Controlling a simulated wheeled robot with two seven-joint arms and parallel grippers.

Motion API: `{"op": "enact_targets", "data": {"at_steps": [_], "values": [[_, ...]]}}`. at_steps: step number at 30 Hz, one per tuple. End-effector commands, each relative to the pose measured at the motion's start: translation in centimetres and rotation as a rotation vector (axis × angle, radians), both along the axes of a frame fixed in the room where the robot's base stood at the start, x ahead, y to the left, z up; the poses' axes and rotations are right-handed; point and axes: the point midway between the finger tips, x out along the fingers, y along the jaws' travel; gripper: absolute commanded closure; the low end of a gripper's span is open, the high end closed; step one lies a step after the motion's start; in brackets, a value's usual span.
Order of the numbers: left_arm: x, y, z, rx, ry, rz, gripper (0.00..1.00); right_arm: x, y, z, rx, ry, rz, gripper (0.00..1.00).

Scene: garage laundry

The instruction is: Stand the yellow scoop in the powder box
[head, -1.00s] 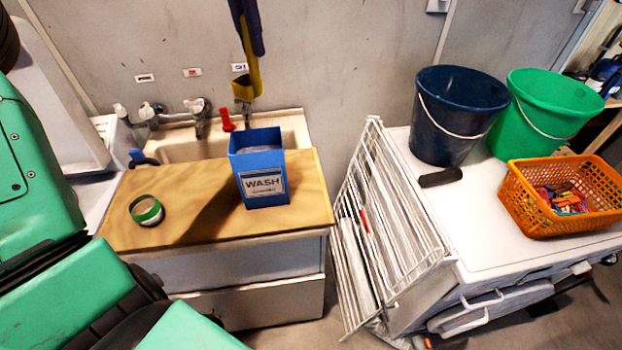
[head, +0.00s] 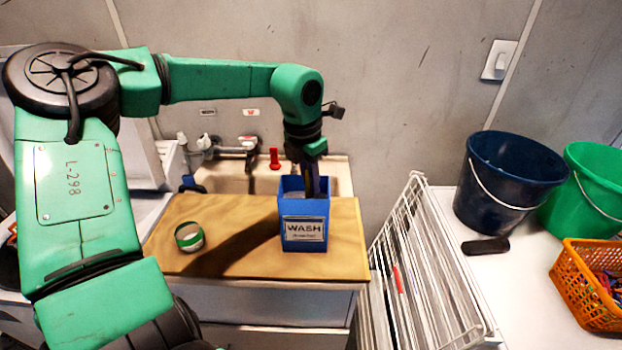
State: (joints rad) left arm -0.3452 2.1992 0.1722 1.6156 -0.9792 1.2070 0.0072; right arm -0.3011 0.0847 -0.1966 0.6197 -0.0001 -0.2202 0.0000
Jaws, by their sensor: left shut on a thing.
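The blue powder box (head: 304,232), labelled WASH, stands upright on the wooden counter top (head: 230,216). My left arm reaches over from the left and its gripper (head: 311,190) points down into the box's open top. The fingertips are at or below the rim, shut on the yellow scoop. The scoop itself is hidden by the gripper and the box walls, so I cannot tell its tilt or whether it touches the powder. My right gripper is not in view.
Behind are the sink with a tap (head: 240,150) and a red-handled item (head: 274,158). A white drying rack (head: 425,265), dark blue bucket (head: 505,185), green bucket (head: 590,195) and orange basket (head: 585,285) are on the right.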

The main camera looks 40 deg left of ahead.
Motion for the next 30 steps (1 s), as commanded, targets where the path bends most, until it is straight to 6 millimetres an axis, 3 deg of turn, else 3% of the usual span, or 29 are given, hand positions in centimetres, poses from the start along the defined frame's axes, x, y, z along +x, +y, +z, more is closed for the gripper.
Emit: {"op": "enact_targets", "data": {"at_steps": [11, 12, 14, 26, 30], "values": [[0.0, 0.0, -1.0, 0.000, -0.002, 0.000, 1.00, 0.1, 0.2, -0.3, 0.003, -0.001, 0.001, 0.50], [0.0, 0.0, -1.0, 0.000, -0.002, 0.000, 0.79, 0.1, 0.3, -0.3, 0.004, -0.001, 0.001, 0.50], [0.0, 0.0, -0.9, 0.000, -0.001, 0.000, 0.56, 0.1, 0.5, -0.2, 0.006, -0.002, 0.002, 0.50], [0.0, 0.0, -0.2, -0.001, -0.004, 0.000, 0.56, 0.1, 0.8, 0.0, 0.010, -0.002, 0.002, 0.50], [-0.4, 0.0, 2.6, 0.001, -0.008, -0.001, 0.56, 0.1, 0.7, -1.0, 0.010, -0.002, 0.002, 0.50]]}}
